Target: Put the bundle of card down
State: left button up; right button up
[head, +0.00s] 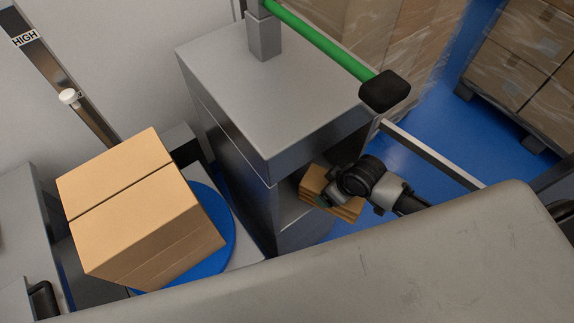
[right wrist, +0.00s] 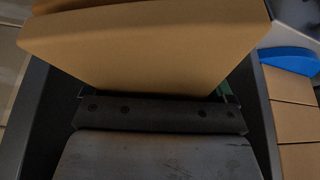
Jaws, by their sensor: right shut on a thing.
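The bundle of card (head: 314,186) is a stack of brown layers. It shows in the head view beside the grey metal cabinet, right of centre. My right gripper (head: 322,200) is shut on it, with the arm coming in from the right. In the right wrist view the bundle (right wrist: 150,45) fills the upper middle, above the dark gripper body. The fingertips are mostly hidden there. I cannot tell whether the bundle touches anything beneath it. My left gripper is not in view.
A closed cardboard box (head: 130,210) sits over a blue round plate (head: 222,225) at the left. The grey cabinet (head: 270,100) stands in the middle. A green bar with a black end (head: 385,91) reaches over it. Wrapped boxes (head: 515,70) stand on a pallet at the upper right.

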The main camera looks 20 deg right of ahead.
jog(key=w+a+f, duration=0.1)
jog(key=w+a, duration=0.1)
jog(key=w, duration=0.2)
jog(key=w+a+b, duration=0.1)
jog(key=w+a, duration=0.2)
jog(key=w, duration=0.2)
jog(key=w+a+f, duration=0.1)
jog(key=w+a, duration=0.2)
jog(key=w, duration=0.1)
jog(key=shift+w+f, duration=0.2)
jog(key=shift+f, duration=0.6)
pick_arm(q)
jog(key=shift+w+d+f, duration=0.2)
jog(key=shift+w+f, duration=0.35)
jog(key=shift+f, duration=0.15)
jog(key=shift+b, duration=0.3)
pick_arm(e)
jog(key=o, duration=0.8)
jog(key=shift+d+f, duration=0.1)
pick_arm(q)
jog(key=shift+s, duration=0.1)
